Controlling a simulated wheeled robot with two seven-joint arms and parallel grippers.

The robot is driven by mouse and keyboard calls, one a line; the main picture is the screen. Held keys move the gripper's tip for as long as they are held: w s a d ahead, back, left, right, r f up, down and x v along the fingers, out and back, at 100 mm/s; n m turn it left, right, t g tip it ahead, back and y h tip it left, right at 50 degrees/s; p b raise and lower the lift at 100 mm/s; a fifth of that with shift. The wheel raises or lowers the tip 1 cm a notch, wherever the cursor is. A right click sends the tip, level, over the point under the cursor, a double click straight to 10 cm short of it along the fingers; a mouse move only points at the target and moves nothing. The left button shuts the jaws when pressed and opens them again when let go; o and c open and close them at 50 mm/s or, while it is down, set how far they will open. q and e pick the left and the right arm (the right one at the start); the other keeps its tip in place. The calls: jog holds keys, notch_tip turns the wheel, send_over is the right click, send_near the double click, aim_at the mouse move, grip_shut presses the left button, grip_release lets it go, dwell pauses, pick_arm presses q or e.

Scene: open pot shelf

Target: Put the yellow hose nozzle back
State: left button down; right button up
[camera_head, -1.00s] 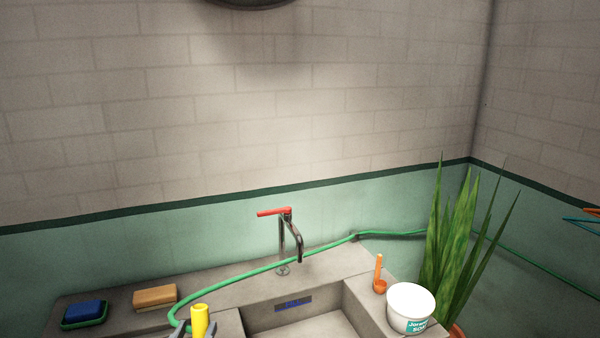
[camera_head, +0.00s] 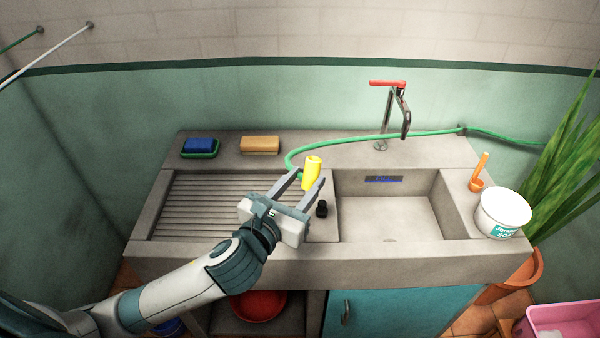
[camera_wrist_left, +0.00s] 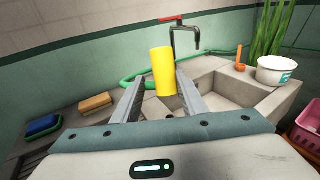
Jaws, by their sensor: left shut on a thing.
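The yellow hose nozzle (camera_head: 312,172) is held roughly upright between the fingertips of my left gripper (camera_head: 303,186), above the sink top between the ribbed drainboard and the basin. In the left wrist view the nozzle (camera_wrist_left: 163,72) stands between the two finger ends. The green hose (camera_head: 345,142) runs from the wall at the right, past the tap, and curls round behind the nozzle. Its end is hidden there, so I cannot tell whether it joins the nozzle. My right gripper is out of view.
A small black fitting (camera_head: 321,209) stands on the sink top just right of my gripper. The basin (camera_head: 388,208) looks empty. A tap (camera_head: 405,118) with a red lever is behind it. A blue sponge (camera_head: 200,145), a tan brush (camera_head: 260,144), an orange scoop (camera_head: 477,183) and a white tub (camera_head: 502,213) stand around.

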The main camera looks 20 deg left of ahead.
pick_arm(q)
jog(key=d+m+g+h, duration=0.9)
jog(key=d+m+h, duration=0.2)
jog(key=d, duration=0.5)
jog(key=shift+r+h, duration=0.3)
jog(key=shift+h, duration=0.7)
jog(key=shift+s, duration=0.1)
